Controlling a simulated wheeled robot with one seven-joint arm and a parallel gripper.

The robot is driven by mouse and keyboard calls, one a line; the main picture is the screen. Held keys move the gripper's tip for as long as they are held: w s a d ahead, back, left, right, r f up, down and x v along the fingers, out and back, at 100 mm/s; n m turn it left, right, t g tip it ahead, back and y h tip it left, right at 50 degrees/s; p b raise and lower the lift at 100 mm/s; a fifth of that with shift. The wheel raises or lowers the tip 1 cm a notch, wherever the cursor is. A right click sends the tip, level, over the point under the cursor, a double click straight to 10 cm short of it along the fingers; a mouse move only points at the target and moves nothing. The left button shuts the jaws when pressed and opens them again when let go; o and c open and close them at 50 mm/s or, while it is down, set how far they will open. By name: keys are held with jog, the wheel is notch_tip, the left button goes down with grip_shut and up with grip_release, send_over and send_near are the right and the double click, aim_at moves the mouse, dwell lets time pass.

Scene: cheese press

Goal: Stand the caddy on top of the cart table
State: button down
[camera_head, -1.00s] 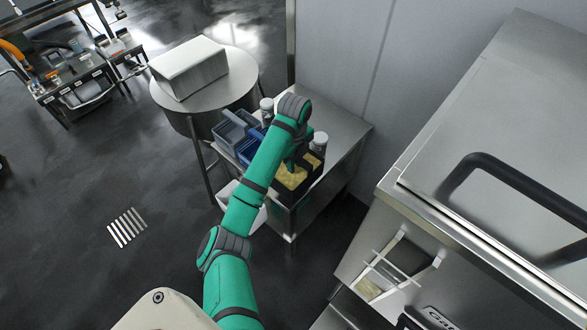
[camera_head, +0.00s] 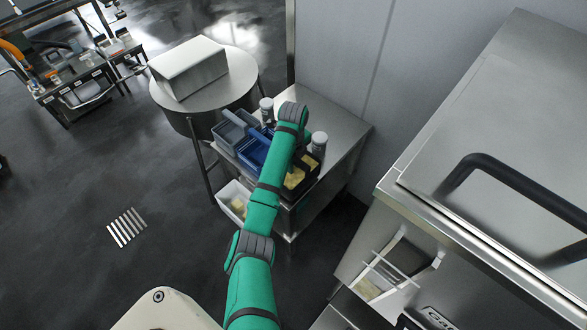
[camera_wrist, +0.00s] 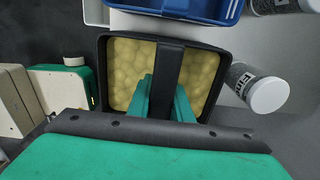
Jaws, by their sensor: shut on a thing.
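A black caddy (camera_wrist: 103,75) with rounded yellow contents and a black handle (camera_wrist: 168,65) across its middle fills the centre of the wrist view. My gripper (camera_wrist: 165,92) is shut on that handle, with one teal finger on each side. In the head view the black caddy (camera_head: 314,172) is at the front right part of the steel cart table (camera_head: 345,128), partly covered by my arm. My fingertips are hidden there. The caddy looks about level. I cannot tell whether its base touches the table top.
A blue caddy (camera_head: 252,154) and a grey caddy (camera_head: 229,131) stand to its left. A lidded shaker (camera_head: 319,141) is close on its right, another (camera_head: 267,107) farther back. A white bin (camera_head: 232,199) is lower, at the cart's left. The table's back right is clear.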

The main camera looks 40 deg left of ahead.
jog(key=shift+f, duration=0.65)
jog(key=shift+f, duration=0.1)
jog(key=c, duration=1.6)
grip_release()
jog(key=shift+f, duration=0.1)
notch_tip(320, 180, up, 9)
jog(key=shift+w+a+f, duration=0.1)
jog(key=shift+a, duration=0.05)
notch_tip(320, 180, up, 2)
jog(key=shift+r, duration=0.1)
jog(key=shift+s+r, duration=0.2)
jog(key=shift+r, duration=0.45)
jog(key=shift+w, duration=0.1)
jog(key=shift+w+d, duration=0.1)
jog(key=shift+d, duration=0.1)
